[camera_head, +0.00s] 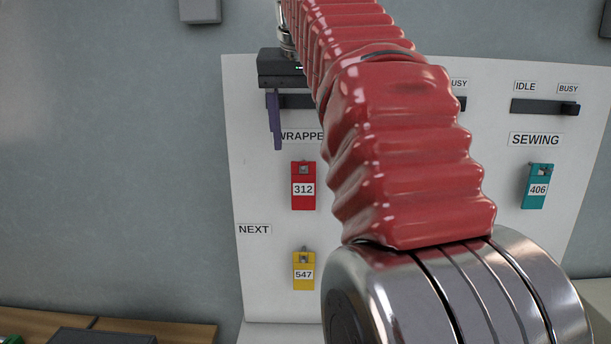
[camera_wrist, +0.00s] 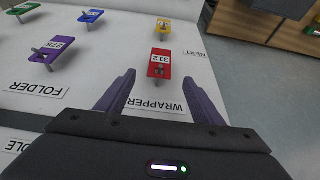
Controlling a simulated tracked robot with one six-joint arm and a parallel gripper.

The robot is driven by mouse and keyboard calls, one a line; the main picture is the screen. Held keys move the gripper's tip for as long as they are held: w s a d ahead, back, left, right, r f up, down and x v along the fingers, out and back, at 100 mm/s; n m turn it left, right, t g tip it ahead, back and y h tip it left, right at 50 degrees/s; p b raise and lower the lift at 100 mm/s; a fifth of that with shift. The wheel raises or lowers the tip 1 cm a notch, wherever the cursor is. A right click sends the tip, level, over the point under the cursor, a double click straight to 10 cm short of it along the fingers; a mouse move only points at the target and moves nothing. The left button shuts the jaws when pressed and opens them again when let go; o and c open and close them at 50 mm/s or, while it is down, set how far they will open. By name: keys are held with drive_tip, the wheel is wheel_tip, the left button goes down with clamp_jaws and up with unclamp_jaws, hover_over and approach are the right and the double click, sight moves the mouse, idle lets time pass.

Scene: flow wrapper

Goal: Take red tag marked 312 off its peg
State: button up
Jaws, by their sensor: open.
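The red tag marked 312 (camera_head: 303,199) hangs on its peg on the white board, below the WRAPPER label. In the wrist view the red tag (camera_wrist: 159,68) shows upside down, with its metal peg through the top. It lies beyond and between the fingertips of my gripper (camera_wrist: 167,82). The purple fingers are open and empty, apart from the tag. In the head view my gripper (camera_head: 274,120) is at the board's upper left, above the tag; my red arm hides much of the board's middle.
A yellow tag 547 (camera_head: 304,274) hangs below the red one. A teal tag 406 (camera_head: 537,187) hangs at right under SEWING. The wrist view shows a purple tag 275 (camera_wrist: 55,49), a blue tag (camera_wrist: 91,16) and a green tag (camera_wrist: 22,8). Dark slide bars (camera_head: 545,107) line the board's top.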

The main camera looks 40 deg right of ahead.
sight(303, 178)
drive_tip(key=x, duration=1.2)
drive_tip(key=shift+r, duration=0.1)
drive_tip(key=c, duration=1.1)
drive_tip(key=shift+r, duration=0.45)
idle(0.3)
drive_tip(key=shift+s+a, duration=0.2)
drive_tip(key=shift+s, duration=0.1)
drive_tip(key=shift+s+a, duration=0.2)
drive_tip(key=shift+s, duration=0.1)
drive_tip(key=shift+s+a, duration=0.25)
drive_tip(key=shift+s+a, duration=0.2)
drive_tip(key=shift+s, duration=0.1)
